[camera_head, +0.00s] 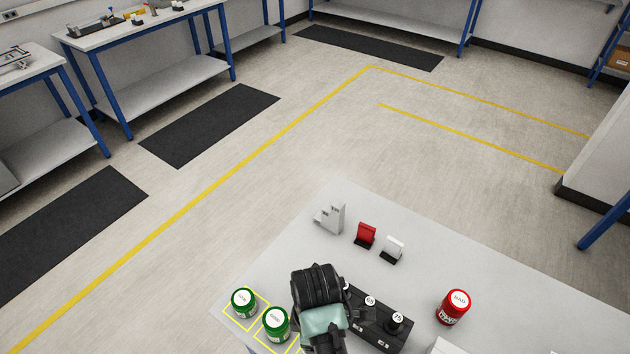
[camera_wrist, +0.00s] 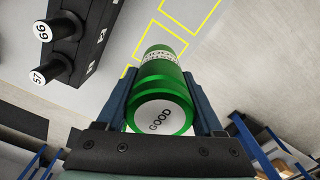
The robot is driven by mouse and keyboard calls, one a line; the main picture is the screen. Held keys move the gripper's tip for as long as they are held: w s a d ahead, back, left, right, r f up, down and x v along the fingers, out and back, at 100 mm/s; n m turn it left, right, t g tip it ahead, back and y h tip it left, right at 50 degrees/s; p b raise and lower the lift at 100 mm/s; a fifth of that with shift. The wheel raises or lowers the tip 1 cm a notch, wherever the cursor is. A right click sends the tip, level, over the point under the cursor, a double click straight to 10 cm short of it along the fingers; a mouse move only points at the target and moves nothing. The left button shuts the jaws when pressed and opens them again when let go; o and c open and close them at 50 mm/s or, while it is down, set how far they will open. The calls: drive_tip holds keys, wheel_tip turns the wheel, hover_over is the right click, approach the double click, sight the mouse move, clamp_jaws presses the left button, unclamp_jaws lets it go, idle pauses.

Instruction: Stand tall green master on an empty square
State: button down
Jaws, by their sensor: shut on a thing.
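My gripper (camera_wrist: 160,76) is shut on a green cylindrical master (camera_wrist: 158,84), with a finger on each side. Its white end, marked GOOD, faces the wrist camera. Yellow-outlined squares (camera_wrist: 190,12) show past its far end, and the parts in view look bare. I cannot tell whether its far end touches the table. In the head view my arm hides the fingertips and the held master. Two other green masters, one at the corner (camera_head: 243,303) and one nearer (camera_head: 276,324), stand upright in yellow squares left of my arm.
A black rack (camera_head: 377,325) with numbered black plugs stands close right of my arm. A red BAD master (camera_head: 453,307) stands farther right. A grey stepped block (camera_head: 331,217), a red holder (camera_head: 366,235) and a white holder (camera_head: 392,249) stand behind. The table's middle right is clear.

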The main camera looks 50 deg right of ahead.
drive_tip(key=shift+f+p, duration=0.3)
drive_tip(key=shift+f, duration=2.9)
drive_tip(key=shift+f, duration=0.15)
unclamp_jaws()
wheel_tip(320, 180, up, 12)
drive_tip(key=shift+r+b, duration=0.15)
drive_tip(key=shift+b, duration=0.35)
drive_tip(key=shift+w, duration=0.1)
